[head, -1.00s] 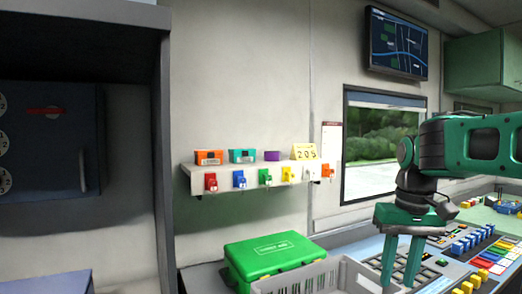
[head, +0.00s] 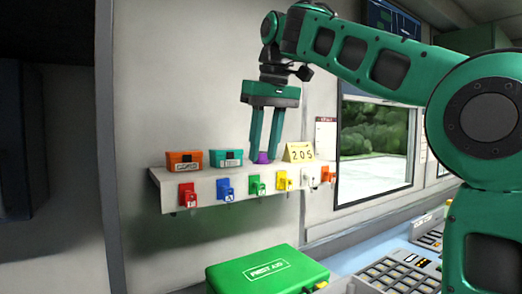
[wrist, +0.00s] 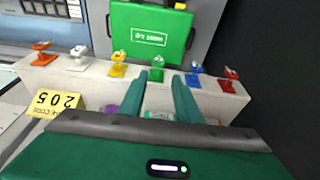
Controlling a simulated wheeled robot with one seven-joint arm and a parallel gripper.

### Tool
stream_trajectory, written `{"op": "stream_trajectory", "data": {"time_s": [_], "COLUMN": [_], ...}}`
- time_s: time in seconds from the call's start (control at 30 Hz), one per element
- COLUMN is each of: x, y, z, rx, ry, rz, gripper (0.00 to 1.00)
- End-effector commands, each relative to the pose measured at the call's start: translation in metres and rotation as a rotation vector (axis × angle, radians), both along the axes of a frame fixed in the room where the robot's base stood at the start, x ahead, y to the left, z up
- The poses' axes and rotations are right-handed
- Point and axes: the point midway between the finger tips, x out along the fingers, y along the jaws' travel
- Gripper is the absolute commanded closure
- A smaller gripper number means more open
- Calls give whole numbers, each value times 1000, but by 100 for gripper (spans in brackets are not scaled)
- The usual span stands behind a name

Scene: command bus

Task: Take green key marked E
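The green key (head: 256,186) hangs on the front edge of the shelf, between the blue key (head: 226,187) and the yellow key (head: 282,181). Its letter is too small to read. My gripper (head: 265,158) is above the shelf with its fingers pointing down, apart and empty. In the head view its fingertips are just above and behind the green key, by the purple block (head: 263,158), which they partly hide. In the wrist view the green key (wrist: 157,66) shows beyond the open fingertips, roughly centred between them, apart from them.
The red key (head: 187,194), white key (head: 311,177) and orange key (head: 327,174) hang on the same shelf (head: 205,206). On top stand an orange box (head: 184,162), a teal box (head: 226,158) and a yellow 205 card (head: 299,152). A green first aid case (head: 265,272) lies below.

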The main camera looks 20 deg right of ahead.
Motion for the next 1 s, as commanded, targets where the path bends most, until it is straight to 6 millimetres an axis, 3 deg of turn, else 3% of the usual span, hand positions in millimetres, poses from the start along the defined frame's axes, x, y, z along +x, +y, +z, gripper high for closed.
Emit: {"op": "stream_trajectory", "data": {"time_s": [0.4, 1.0], "x": [10, 22], "y": [-12, -9], "z": [-32, -77], "rx": [1, 4], "ry": [1, 2], "rz": [-18, -18], "gripper": [70, 70]}}
